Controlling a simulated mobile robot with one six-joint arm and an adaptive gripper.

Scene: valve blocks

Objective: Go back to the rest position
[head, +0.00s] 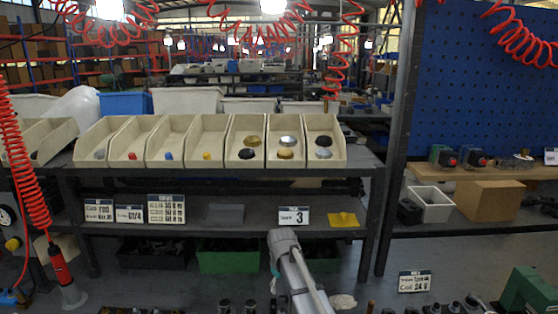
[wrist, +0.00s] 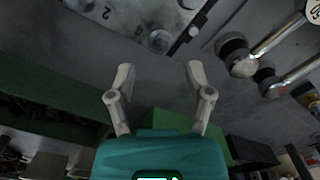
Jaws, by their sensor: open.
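My gripper (wrist: 159,82) shows in the wrist view with its two pale fingers spread apart and nothing between them. Beyond the fingertips is a grey metal surface with bolts (wrist: 160,40) and a dark slot. In the head view my arm reaches up from the bottom centre; the fingers cannot be made out there.
Cream bins (head: 208,140) with caps and small parts stand on a shelf. Below are label cards (head: 294,216), a yellow piece (head: 343,220) and a green bin (head: 228,256). A dark post (head: 398,140) stands right of centre. Metal fittings (wrist: 243,66) lie right of the fingers.

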